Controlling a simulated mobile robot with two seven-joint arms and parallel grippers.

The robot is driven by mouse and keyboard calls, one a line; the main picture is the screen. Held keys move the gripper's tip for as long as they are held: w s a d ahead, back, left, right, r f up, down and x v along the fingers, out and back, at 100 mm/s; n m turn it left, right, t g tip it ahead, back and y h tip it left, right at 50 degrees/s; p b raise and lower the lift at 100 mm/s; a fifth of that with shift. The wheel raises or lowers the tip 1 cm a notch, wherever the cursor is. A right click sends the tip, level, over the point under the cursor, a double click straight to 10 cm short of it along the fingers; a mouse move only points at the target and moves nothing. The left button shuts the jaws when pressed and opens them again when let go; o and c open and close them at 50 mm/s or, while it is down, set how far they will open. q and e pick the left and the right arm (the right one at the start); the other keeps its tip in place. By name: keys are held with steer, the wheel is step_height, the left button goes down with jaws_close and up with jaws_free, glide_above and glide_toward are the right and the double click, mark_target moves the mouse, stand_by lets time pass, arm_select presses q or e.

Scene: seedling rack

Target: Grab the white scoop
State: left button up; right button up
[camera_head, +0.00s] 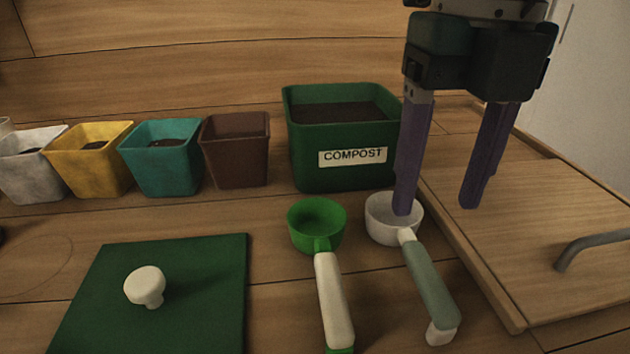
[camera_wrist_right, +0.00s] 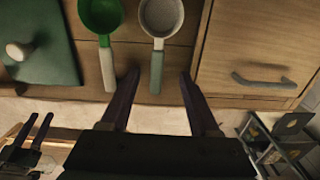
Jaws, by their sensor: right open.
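The white scoop (camera_head: 379,228) lies on the wooden counter, its grey-green handle running toward the front right. It also shows in the wrist view (camera_wrist_right: 161,18), handle pointing down between my fingers. My right gripper (camera_head: 437,210) is open and empty, fingers pointing down. In the head view its left finger overlaps the scoop's bowl and its right finger is over the wooden board. In the wrist view my right gripper (camera_wrist_right: 160,75) has its fingertips on either side of the handle end, apparently apart from it. A small dark two-pronged shape at lower left there may be my left gripper (camera_wrist_right: 40,118).
A green scoop (camera_head: 316,228) with a cream handle lies close left of the white one. The compost bin (camera_head: 305,165) stands behind, with several pots to its left. A green lid (camera_head: 210,300) lies at front left. A raised wooden panel (camera_head: 540,215) with a grey handle is right.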

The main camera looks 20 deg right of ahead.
mark_target(419, 252)
steer(key=f, duration=0.8)
steer(key=shift+s+a+f+b, duration=0.1)
steer(key=shift+a+f+b, duration=0.1)
steer(key=shift+f+b, duration=0.1)
steer(key=shift+c, duration=0.3)
steer(key=shift+r, duration=0.1)
jaws_close()
